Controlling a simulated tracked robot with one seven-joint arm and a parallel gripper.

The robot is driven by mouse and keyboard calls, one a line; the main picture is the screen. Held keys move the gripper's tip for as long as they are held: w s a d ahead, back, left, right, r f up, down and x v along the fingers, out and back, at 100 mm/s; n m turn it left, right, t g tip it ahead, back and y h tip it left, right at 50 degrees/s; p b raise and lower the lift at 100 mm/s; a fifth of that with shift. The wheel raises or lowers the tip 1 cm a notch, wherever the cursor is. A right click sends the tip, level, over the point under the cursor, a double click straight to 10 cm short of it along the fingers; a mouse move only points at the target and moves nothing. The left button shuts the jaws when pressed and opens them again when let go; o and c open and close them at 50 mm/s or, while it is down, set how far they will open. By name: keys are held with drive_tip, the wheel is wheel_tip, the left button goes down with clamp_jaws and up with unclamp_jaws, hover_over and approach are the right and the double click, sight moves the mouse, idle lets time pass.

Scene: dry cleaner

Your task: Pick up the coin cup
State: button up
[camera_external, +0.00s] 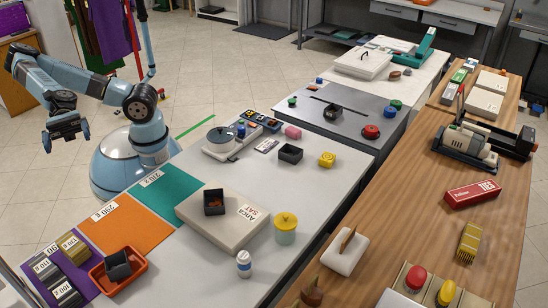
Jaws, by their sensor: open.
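A small dark square cup (214,207) with brownish contents, possibly coins, stands upright on a flat pale box (190,216) on the white counter. I cannot tell for certain which is the coin cup. My gripper (67,138) is open and empty, in the air at the left, beyond the counter's far left edge and well away from the cups.
A scale with a round pan (221,138) stands behind. Orange (130,226) and teal (168,192) mats lie at left. Stacked labelled blocks (52,276) fill the near-left corner.

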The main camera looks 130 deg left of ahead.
approach(119, 265)
drive_tip(key=s+r, duration=0.1)
drive_tip(key=s+a+r, duration=0.1)
drive_tip(key=s+r, duration=0.1)
drive_tip(key=r, duration=0.1)
drive_tip(key=shift+s+a+r, duration=0.1)
drive_tip(key=shift+s+a, duration=0.05)
drive_tip(key=shift+a, duration=0.1)
drive_tip(key=x, duration=1.3)
drive_tip(key=shift+w+d, duration=0.15)
drive_tip(key=shift+w, duration=0.15)
